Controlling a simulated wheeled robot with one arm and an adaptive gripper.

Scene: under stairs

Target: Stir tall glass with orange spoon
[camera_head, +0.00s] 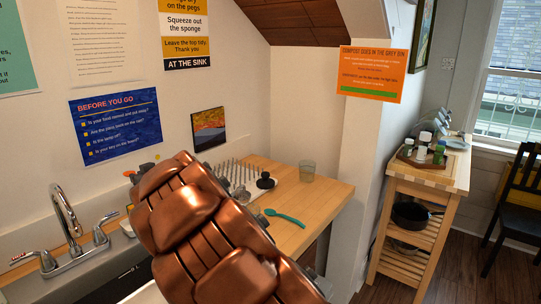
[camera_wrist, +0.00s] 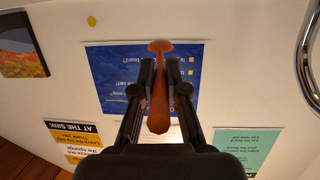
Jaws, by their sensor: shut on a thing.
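My gripper (camera_wrist: 160,75) is shut on the orange spoon (camera_wrist: 159,112), which shows in the wrist view as an orange-brown shaft between the two black fingers. Its flared end sticks out past the fingertips.
The faucet (camera_head: 67,212) and sink are at left. A wooden cart (camera_head: 428,181) stands beyond the wall corner.

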